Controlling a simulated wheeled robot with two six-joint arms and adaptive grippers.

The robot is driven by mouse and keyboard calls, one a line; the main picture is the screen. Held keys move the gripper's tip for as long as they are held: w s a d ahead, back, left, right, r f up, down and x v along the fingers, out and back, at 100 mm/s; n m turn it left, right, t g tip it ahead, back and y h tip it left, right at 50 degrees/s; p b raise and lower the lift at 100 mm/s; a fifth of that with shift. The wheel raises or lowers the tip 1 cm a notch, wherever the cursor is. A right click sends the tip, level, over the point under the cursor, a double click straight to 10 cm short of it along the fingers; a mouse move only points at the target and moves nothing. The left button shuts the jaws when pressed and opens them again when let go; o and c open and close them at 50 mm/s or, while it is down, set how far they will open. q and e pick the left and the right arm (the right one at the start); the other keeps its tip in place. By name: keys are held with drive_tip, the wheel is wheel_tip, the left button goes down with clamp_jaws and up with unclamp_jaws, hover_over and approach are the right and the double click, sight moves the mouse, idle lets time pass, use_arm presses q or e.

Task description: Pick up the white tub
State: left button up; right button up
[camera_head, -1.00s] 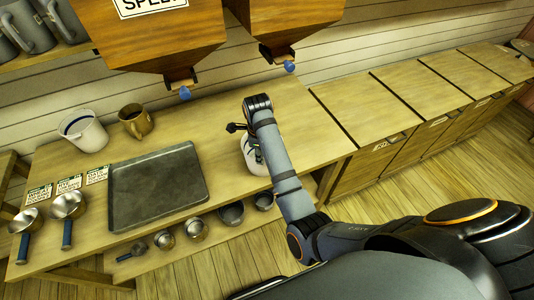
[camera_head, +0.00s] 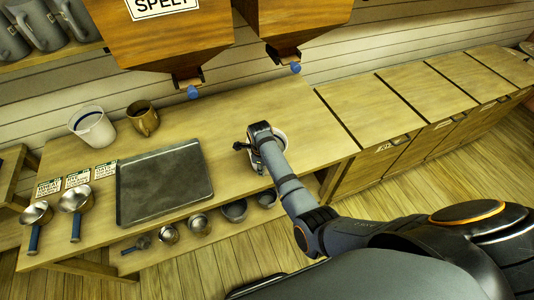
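A white round tub (camera_head: 281,136) stands on the wooden bench, mostly hidden behind my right wrist and forearm. Its pale rim shows to the right of the wrist. My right gripper (camera_head: 241,147) is at the left side of this tub, with small dark finger parts showing. Whether it touches the tub, and how far its fingers are apart, cannot be made out. My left gripper is not in view.
A brass mug (camera_head: 144,120) stands beside the bucket. A dark metal tray (camera_head: 163,185) lies mid-bench, with cards and two scoops (camera_head: 76,200) to its left. Wooden hoppers (camera_head: 165,45) hang above. Bench right of the wrist is clear.

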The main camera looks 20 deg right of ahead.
clamp_jaws()
drive_tip(key=shift+r, duration=0.1)
idle(0.3)
